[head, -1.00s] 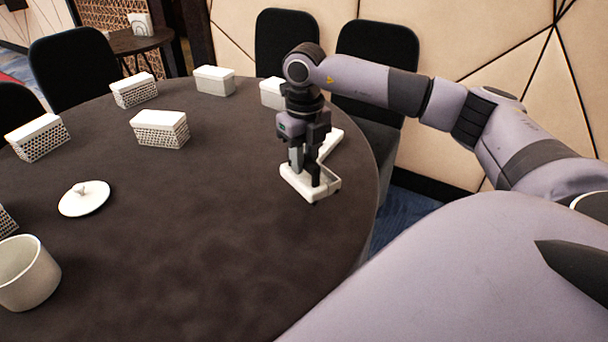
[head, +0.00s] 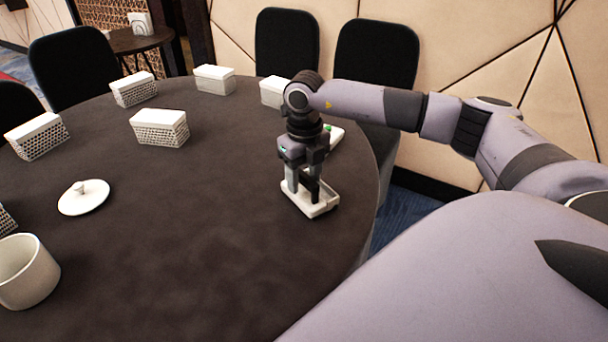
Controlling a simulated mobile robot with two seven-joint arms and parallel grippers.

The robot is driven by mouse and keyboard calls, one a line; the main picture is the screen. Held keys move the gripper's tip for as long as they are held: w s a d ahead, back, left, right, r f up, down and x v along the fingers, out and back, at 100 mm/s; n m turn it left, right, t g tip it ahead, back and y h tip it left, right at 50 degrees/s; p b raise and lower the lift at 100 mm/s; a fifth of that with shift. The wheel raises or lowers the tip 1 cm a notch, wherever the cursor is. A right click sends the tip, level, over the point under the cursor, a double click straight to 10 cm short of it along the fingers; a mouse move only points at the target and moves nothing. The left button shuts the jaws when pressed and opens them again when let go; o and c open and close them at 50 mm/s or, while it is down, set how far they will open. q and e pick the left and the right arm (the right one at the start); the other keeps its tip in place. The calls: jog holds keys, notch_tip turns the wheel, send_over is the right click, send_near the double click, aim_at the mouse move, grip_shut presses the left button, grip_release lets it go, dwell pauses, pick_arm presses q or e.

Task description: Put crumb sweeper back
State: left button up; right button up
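The white crumb sweeper (head: 324,207) is on the dark round table near its right edge. Its wide end shows below my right gripper, and a pale part with a small green spot shows behind it. My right gripper (head: 302,192) points down at the sweeper, with its fingers over the wide end. The gripper hides the sweeper's middle. I cannot tell whether the fingers are closed on it. My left gripper is not in view.
The round table (head: 190,235) has a wide clear middle. White lidded boxes, one of them a patterned box (head: 160,130), stand toward the back and left. A white lid (head: 84,198) and a white cup (head: 25,272) are at left. Black chairs (head: 287,43) stand behind.

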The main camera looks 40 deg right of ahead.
jog(key=shift+r, duration=0.25)
notch_tip(320, 180, up, 12)
jog(key=shift+p, duration=0.35)
jog(key=shift+f, duration=0.15)
dwell(0.4)
